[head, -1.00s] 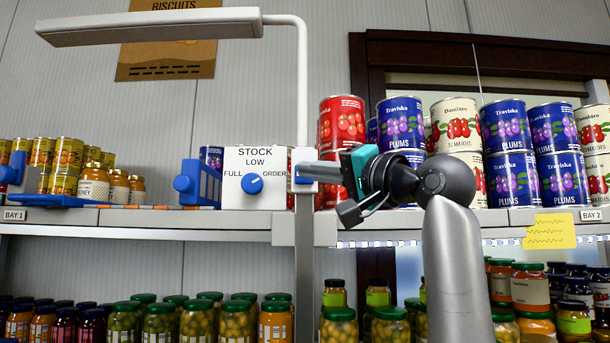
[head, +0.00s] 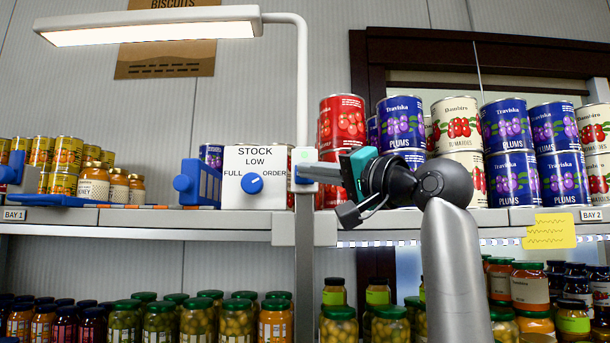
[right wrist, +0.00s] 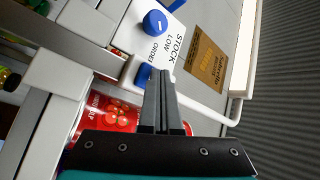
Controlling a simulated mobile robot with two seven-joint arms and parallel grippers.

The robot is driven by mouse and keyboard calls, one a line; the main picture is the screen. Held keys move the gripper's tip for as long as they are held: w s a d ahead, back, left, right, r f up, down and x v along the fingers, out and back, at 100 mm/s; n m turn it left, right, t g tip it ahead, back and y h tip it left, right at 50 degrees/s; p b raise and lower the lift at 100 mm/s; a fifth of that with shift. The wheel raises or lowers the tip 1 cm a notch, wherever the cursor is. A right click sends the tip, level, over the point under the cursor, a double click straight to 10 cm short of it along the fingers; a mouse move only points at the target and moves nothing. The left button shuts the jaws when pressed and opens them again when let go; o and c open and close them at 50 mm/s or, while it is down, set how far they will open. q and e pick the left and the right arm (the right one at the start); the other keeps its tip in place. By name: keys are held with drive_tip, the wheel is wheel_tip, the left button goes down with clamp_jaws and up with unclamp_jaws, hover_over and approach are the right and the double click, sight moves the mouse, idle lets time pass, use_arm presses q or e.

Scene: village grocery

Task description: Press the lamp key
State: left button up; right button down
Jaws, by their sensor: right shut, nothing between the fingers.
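The lamp (head: 150,32) has a long flat head on a bent white post (head: 302,90), and its underside glows. The blue lamp key (head: 295,180) sits low on the post, mostly hidden by my right gripper in the head view. The key (right wrist: 143,76) also shows in the right wrist view, right beside the fingertips. My right gripper (head: 304,171) is shut and empty, its fingertips at the key; whether they touch it, I cannot tell. The fingers (right wrist: 160,75) point at the key's housing in the right wrist view. My left gripper is out of view.
A white stock panel (head: 257,160) with a blue dial (head: 252,183) stands just left of the key. Red tomato cans (head: 342,125) stand close behind my right gripper, with plum cans (head: 402,122) to the right. Jars fill the lower shelf.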

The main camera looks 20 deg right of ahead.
drive_tip(key=shift+s+a, duration=0.1)
drive_tip(key=shift+s, duration=0.2)
drive_tip(key=s+a+b, duration=0.1)
drive_tip(key=s+b, duration=0.1)
drive_tip(key=s, duration=0.3)
drive_tip(key=shift+s+a, duration=0.3)
drive_tip(key=shift+s, duration=0.1)
